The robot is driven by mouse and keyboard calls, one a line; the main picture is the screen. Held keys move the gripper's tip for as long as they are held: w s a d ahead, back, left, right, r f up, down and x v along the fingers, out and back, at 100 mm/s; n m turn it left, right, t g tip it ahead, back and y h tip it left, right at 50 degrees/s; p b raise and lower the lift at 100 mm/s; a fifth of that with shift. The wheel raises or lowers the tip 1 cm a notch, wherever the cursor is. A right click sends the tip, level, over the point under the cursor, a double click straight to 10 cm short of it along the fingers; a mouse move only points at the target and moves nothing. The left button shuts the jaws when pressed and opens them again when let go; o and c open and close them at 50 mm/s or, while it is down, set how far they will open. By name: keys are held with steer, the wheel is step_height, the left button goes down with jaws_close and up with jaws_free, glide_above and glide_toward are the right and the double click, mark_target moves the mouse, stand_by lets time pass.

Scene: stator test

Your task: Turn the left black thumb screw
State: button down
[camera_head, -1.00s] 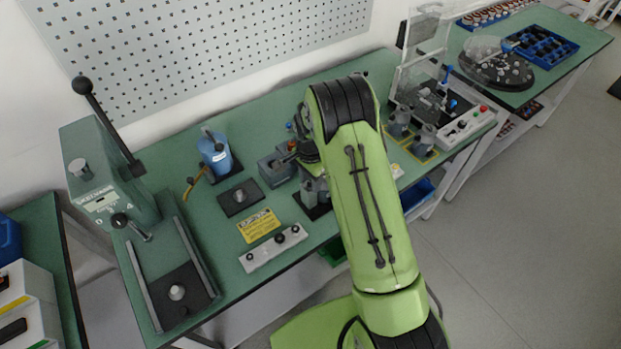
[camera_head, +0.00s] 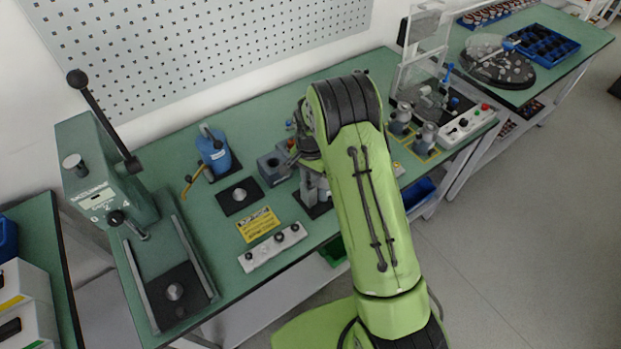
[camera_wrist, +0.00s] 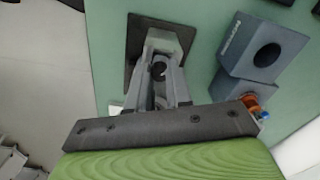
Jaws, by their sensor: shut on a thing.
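A grey metal fixture stands on a black base plate (camera_head: 317,209) on the green bench in the head view. My gripper (camera_wrist: 160,72) reaches down over this fixture in the wrist view, its grey fingers close together. A small dark round piece, which looks like the black thumb screw (camera_wrist: 158,70), sits between the fingertips. The gripper is shut on it. The fingers hide most of the screw, and its turned angle cannot be told. In the head view my green arm covers part of the fixture.
A grey block with a round hole (camera_head: 273,168) stands close beside the fixture; it also shows in the wrist view (camera_wrist: 262,60).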

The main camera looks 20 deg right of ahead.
steer(key=shift+n+b, duration=0.65)
steer(key=shift+n, duration=1.45)
steer(key=c, duration=1)
jaws_free()
